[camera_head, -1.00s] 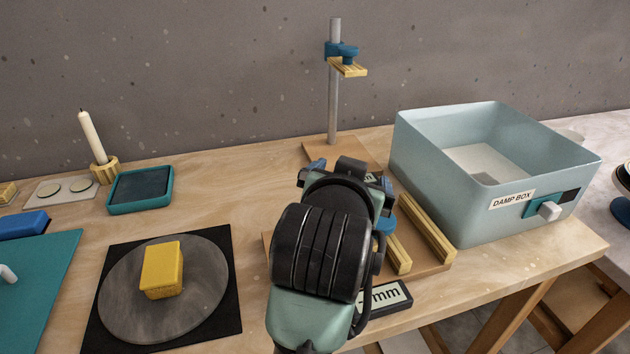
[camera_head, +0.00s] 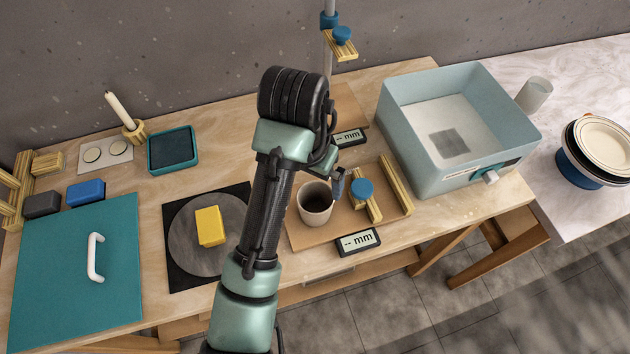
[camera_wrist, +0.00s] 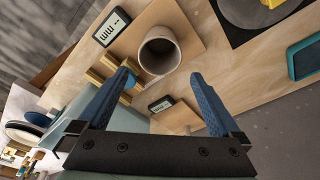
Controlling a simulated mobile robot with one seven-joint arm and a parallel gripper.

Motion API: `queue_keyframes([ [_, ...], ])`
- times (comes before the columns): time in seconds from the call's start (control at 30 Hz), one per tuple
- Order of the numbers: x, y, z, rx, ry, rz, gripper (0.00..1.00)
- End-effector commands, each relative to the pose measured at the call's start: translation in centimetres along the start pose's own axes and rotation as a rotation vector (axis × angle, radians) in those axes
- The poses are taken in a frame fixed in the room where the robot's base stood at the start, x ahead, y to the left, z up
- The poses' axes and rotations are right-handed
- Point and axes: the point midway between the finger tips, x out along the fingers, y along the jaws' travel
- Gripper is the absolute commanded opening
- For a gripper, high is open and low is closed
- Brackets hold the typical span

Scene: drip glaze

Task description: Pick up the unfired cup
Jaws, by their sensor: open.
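The unfired cup (camera_head: 315,204) is a pale grey-beige cup with a dark inside. It stands upright on a light wooden board (camera_head: 306,239), beside a wooden fence with a blue knob. In the wrist view the cup (camera_wrist: 160,50) lies beyond the fingertips, between their lines and apart from them. My gripper (camera_wrist: 162,78) has two blue fingers, spread wide and empty. In the head view my arm hides most of the gripper; a dark part of it shows just above and right of the cup.
Wooden rails with a blue knob (camera_head: 361,189) stand right of the cup. Two "-- mm" displays (camera_head: 358,241) flank the board. The damp box (camera_head: 400,137) is at right. A yellow block (camera_head: 210,226) sits on a grey disc at left. A post with a clamp rises behind.

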Motion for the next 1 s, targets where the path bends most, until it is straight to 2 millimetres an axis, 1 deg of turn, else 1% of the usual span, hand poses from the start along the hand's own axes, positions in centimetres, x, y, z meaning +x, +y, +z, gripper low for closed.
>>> queue_keyframes([
  [0.03,-0.4,0.0,0.2,0.001,-0.014,0.005,1.0],
  [0.07,-0.2,0.1,0.3,0.001,-0.019,0.007,1.0],
  [0.17,1.2,0.1,0.6,0.0,-0.027,0.01,1.0],
  [0.23,2.7,0.2,0.6,0.0,-0.027,0.011,1.0],
  [0.43,5.9,0.1,0.6,-0.002,-0.026,0.009,1.0],
  [0.53,7.0,0.1,0.6,0.0,-0.025,0.008,1.0],
  [0.67,7.7,0.1,0.6,0.0,-0.022,0.007,1.0],
  [0.73,8.4,0.1,0.6,0.0,-0.024,0.008,1.0],
  [1.0,12.2,0.0,0.5,0.0,-0.024,0.007,1.0],
])
